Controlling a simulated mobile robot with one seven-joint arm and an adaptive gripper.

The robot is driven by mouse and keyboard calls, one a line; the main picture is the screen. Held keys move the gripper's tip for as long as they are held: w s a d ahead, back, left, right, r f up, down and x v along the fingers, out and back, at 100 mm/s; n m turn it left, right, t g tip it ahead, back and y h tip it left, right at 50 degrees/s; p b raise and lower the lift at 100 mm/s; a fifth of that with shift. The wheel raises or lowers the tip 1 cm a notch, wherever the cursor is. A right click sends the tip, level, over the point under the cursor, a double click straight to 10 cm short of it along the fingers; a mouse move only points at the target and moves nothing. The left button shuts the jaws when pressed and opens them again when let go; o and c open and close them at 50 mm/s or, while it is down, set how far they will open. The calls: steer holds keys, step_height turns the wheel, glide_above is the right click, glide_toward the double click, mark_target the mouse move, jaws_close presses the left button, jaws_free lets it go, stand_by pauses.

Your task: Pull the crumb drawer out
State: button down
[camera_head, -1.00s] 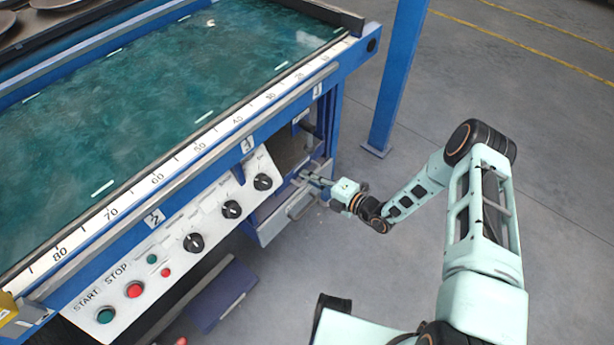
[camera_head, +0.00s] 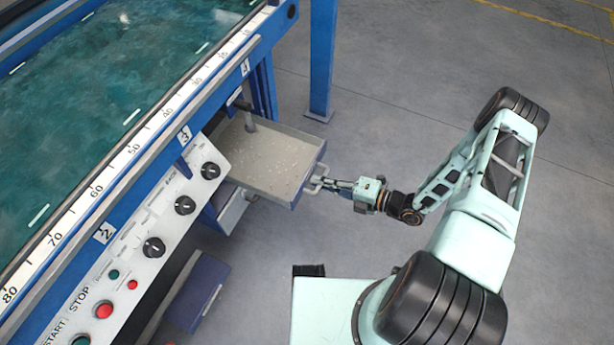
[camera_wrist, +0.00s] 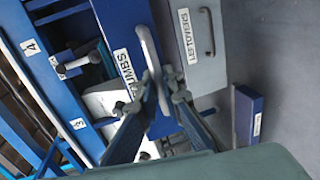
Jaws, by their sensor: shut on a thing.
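The crumb drawer (camera_head: 277,165) is a shallow grey tray with a blue front, standing well out of the machine's frame in the head view. Pale crumbs lie scattered on its floor. Its front shows in the wrist view with a label reading "UMBS" (camera_wrist: 129,72), the rest of the word covered. My gripper (camera_head: 324,185) is at the drawer's front, shut on its light metal bar handle (camera_wrist: 152,55). In the wrist view the two fingers (camera_wrist: 163,88) close on the handle's lower part.
A grey drawer front labelled "LEFTOVERS" (camera_wrist: 194,50) with its own handle is beside the crumb drawer. A control panel (camera_head: 150,245) with knobs and buttons lies left. A blue post (camera_head: 322,60) stands behind. Grey floor (camera_head: 400,110) is clear around my arm.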

steer(key=shift+d, duration=0.35)
steer(key=c, duration=2.3)
jaws_free()
steer(key=shift+c, duration=0.2)
steer(key=shift+s, duration=0.1)
steer(key=v, duration=1.2)
